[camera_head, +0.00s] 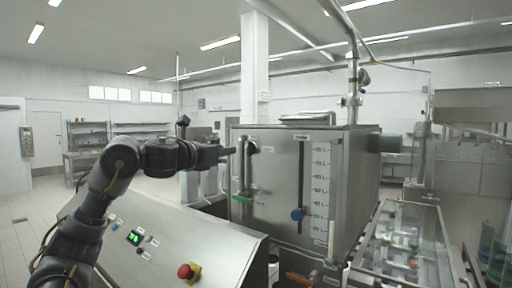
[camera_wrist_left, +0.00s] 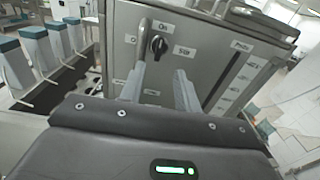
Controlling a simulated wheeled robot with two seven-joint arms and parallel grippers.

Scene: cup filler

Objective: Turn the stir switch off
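The stir switch is a black rotary knob (camera_wrist_left: 158,46) on the front of the steel tank (camera_wrist_left: 205,40), with an "On" label above it and a "Stir" label to its right. A small label also shows to its left. I cannot tell for sure which way the knob points. In the head view the knob (camera_head: 252,148) is near the tank's upper left, partly behind a vertical pipe. My left gripper (camera_head: 230,150) is level with it and just left of it. In the left wrist view its fingers (camera_wrist_left: 160,74) are apart and empty, pointing towards the knob without visible contact.
A vertical pipe (camera_head: 240,170) with a green handle (camera_head: 242,198) runs down the tank's left front. Below my arm is a sloped control panel (camera_head: 225,255) with a red emergency button (camera_head: 187,271).

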